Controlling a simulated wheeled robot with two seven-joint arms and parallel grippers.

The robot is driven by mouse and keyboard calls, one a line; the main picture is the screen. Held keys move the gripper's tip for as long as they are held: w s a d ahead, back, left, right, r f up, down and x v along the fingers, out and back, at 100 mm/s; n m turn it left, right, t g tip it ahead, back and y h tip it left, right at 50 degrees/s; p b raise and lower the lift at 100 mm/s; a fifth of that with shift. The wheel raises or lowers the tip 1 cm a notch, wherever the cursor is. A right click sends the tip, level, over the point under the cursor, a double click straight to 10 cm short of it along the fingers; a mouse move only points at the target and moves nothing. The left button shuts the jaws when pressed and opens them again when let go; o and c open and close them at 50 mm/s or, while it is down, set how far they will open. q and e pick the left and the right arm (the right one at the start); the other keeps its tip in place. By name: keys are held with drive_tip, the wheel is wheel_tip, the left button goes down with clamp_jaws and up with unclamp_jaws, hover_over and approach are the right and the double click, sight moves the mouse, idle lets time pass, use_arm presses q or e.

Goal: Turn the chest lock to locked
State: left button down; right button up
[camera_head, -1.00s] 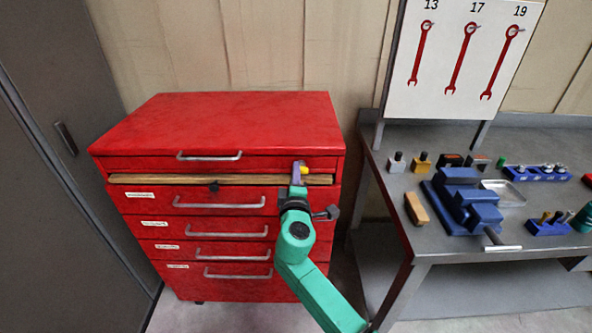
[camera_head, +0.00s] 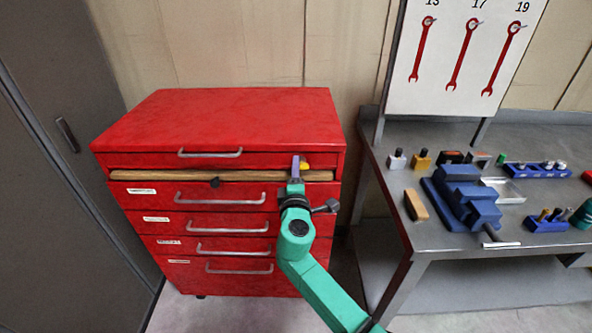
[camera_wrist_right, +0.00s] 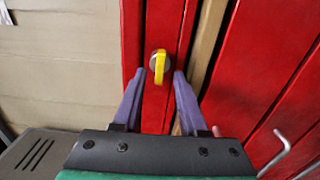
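The red tool chest (camera_head: 220,121) stands at the left centre in the head view. Its lock shows as a yellow knob (camera_wrist_right: 159,66) on a round grey base in the wrist view, standing along the strip at a slight tilt. In the head view the yellow knob (camera_head: 305,166) shows at the right end of the top front, partly hidden by my gripper. My right gripper (camera_wrist_right: 159,76) is open, with its purple fingers on either side of the knob and a gap on each side. It also shows in the head view (camera_head: 298,163). My left gripper is out of view.
The chest has several drawers with silver handles (camera_head: 220,198) below a wooden strip (camera_head: 150,175). A grey workbench (camera_head: 400,190) with a blue vise (camera_head: 465,195) and small tools stands at the right. A grey cabinet (camera_head: 50,200) is at the left.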

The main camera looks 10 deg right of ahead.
drive_tip(key=b+v, duration=0.2)
drive_tip(key=v, duration=1.2)
drive_tip(key=shift+s, duration=0.3)
drive_tip(key=shift+a, duration=0.1)
